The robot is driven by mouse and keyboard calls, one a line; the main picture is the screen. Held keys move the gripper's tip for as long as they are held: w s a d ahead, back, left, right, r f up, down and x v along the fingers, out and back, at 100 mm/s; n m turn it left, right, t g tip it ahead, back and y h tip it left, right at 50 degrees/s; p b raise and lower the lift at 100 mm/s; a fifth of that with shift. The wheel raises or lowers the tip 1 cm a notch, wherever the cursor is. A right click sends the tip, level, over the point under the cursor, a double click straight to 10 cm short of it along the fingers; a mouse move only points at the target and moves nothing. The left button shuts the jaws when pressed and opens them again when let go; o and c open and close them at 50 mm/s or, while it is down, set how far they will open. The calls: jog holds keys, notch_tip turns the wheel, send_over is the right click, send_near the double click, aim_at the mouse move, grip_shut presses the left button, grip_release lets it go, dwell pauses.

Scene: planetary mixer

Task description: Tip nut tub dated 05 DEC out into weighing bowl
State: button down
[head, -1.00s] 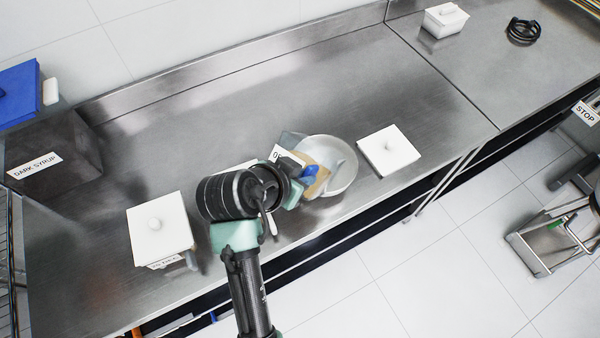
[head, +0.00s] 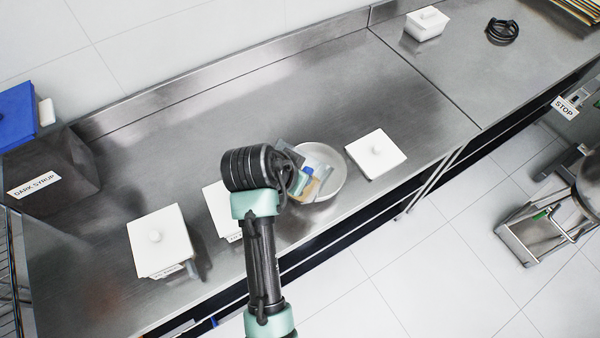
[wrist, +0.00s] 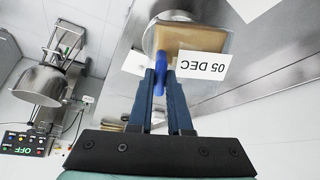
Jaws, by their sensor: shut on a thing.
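The nut tub is clear-walled, with brown contents and a white label reading 05 DEC (wrist: 202,67), upside down in the wrist view. My gripper (wrist: 166,78) is shut on the tub's blue tab (wrist: 157,74). In the head view the tub (head: 312,184) hangs over the weighing bowl (head: 333,158), a round pale bowl on the steel counter. My arm hides part of the tub and the bowl's left side. The bowl's rim (wrist: 150,38) shows behind the tub in the wrist view. I cannot tell the tub's exact tilt or whether nuts lie in the bowl.
White lidded containers stand left (head: 160,236), behind my arm (head: 214,205), right of the bowl (head: 376,153) and far right (head: 426,23). A dark syrup box (head: 45,178) is at left. The counter's back middle is clear.

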aim_at(309, 164)
jog(key=shift+w+d+r+p, duration=0.2)
jog(key=shift+w+r+p, duration=0.2)
jog(key=shift+r, duration=0.1)
jog(key=shift+w+d+r+g+y+p, duration=0.15)
jog(key=shift+w+d+g+y+p, duration=0.25)
jog(key=shift+w+g+p, duration=0.35)
jog(key=shift+w+d+g, duration=0.25)
jog(key=shift+w, duration=0.25)
jog(key=shift+s+a+f, duration=0.15)
jog(key=shift+s+f, duration=0.15)
jog(key=shift+f, duration=0.1)
jog(key=s+t, duration=0.1)
jog(key=s+a+f+t+b, duration=0.1)
jog(key=s+h+b, duration=0.1)
jog(key=shift+s+a+f+t, duration=0.25)
jog(key=shift+s+a+t, duration=0.1)
jog(key=shift+a+t, duration=0.05)
jog(key=shift+s+a+t, duration=0.2)
jog(key=shift+s+t, duration=0.05)
jog(key=shift+t, duration=0.05)
jog(key=shift+s+r+h, duration=0.1)
jog(key=shift+r+h, duration=0.15)
jog(key=shift+h, duration=0.05)
